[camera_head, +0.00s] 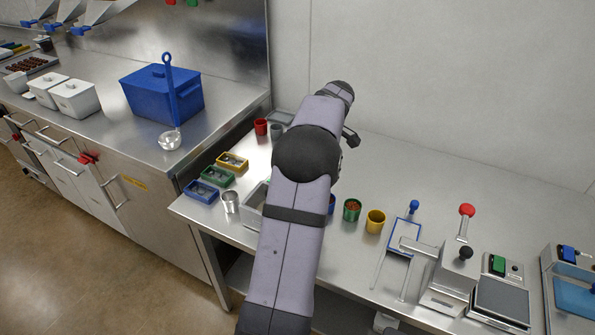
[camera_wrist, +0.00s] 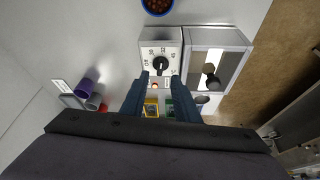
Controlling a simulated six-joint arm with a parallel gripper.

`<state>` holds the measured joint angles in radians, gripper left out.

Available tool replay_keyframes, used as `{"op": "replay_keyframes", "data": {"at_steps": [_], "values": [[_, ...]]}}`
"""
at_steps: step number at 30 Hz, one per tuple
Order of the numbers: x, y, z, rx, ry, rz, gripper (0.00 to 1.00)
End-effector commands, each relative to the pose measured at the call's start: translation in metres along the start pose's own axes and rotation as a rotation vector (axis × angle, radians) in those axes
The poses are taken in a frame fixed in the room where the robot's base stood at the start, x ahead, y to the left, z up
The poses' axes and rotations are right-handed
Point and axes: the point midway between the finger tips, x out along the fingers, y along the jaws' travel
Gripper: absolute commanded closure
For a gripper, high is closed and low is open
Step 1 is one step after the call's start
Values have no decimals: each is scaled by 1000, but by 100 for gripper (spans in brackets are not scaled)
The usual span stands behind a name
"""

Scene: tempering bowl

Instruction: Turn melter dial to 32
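The melter dial (camera_wrist: 160,63) is a round black knob with a pale mark on a white panel (camera_wrist: 148,48) with printed numbers, in the wrist view. The setting it points to is too small to read surely. The melter's grey metal box (camera_wrist: 232,58) with a black lid knob (camera_wrist: 211,80) adjoins the panel. In the head view my arm covers most of the melter; a metal side (camera_head: 250,204) shows left of the arm. My gripper (camera_wrist: 161,98) has its two fingers apart and nothing between them. The fingertips lie just below the dial in the wrist view; contact cannot be told.
A blue cup with brown pieces (camera_wrist: 157,5) stands beyond the panel. A purple cup (camera_wrist: 86,84) stands to the left. Yellow (camera_head: 232,162), green (camera_head: 217,176) and blue (camera_head: 202,191) trays lie left of my arm. Green (camera_head: 351,210) and yellow (camera_head: 375,222) cups stand right.

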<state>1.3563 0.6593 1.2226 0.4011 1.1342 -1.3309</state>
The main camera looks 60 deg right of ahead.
Motion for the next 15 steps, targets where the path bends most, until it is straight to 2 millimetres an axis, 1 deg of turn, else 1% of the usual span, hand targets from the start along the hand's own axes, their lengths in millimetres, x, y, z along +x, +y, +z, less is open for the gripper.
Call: {"op": "replay_keyframes", "data": {"at_steps": [3,6,15], "values": [[-12,0,0,0,1,1,72],[-18,0,0,0,1,1,72],[-21,0,0,1,0,-1,72]]}}
